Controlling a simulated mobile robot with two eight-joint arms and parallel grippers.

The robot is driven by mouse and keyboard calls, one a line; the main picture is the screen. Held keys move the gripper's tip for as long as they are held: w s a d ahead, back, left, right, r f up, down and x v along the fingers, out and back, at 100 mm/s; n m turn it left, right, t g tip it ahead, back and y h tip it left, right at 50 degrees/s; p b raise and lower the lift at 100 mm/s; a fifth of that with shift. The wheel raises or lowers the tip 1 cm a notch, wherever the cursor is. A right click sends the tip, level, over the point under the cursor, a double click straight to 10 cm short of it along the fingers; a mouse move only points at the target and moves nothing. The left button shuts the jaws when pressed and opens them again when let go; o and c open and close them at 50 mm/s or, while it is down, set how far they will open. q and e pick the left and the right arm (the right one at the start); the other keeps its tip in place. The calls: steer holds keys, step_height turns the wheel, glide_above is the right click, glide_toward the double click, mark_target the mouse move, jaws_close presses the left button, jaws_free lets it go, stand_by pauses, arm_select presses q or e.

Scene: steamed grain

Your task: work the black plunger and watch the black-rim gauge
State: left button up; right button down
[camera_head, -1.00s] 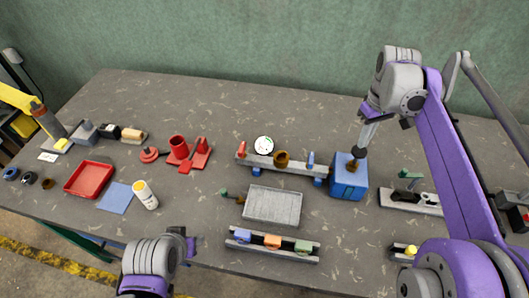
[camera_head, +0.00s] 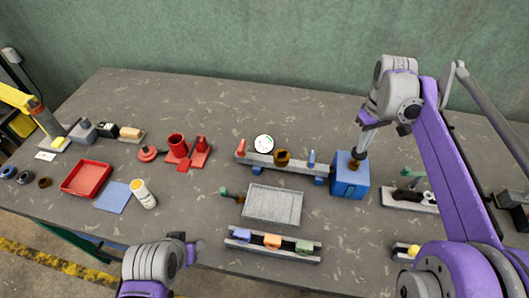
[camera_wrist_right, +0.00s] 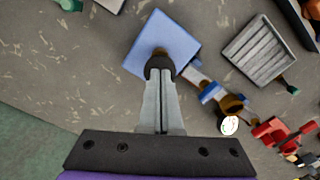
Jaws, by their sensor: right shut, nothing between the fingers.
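The black plunger (camera_head: 360,154) stands on top of a blue box (camera_head: 350,186), with a brown collar at its foot. My right gripper (camera_head: 364,143) is shut and empty, pointing down with its tips at the plunger's top. In the right wrist view the shut fingers (camera_wrist_right: 161,82) overlap the dark round plunger head (camera_wrist_right: 158,66); whether they touch it I cannot tell. The gauge (camera_head: 264,143), a white dial with a dark rim, stands behind the grey rail left of the box; its reading is too small to make out. My left gripper (camera_head: 194,248) is low in view, its jaws unclear.
The grey rail (camera_head: 250,160) carries a brown ring (camera_head: 282,158) and joins the box's left side. A grey tray (camera_head: 273,205) and a rack of coloured blocks (camera_head: 272,244) lie in front. A grey fixture (camera_head: 405,197) stands right of the box. The table behind is clear.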

arm_select(q)
steer(key=shift+s+f+b, duration=0.15)
steer(key=shift+f+b, duration=0.15)
steer(key=shift+f, duration=0.2)
arm_select(e)
steer(key=shift+f, duration=0.8)
steer(key=shift+w+r+p, duration=0.1)
steer(key=shift+r+p, duration=2)
steer(key=shift+r, duration=1.75)
arm_select(q)
step_height(320, 180, up, 6)
steer(key=w, duration=0.2)
steer(key=shift+w, duration=0.2)
steer(key=shift+s, duration=0.1)
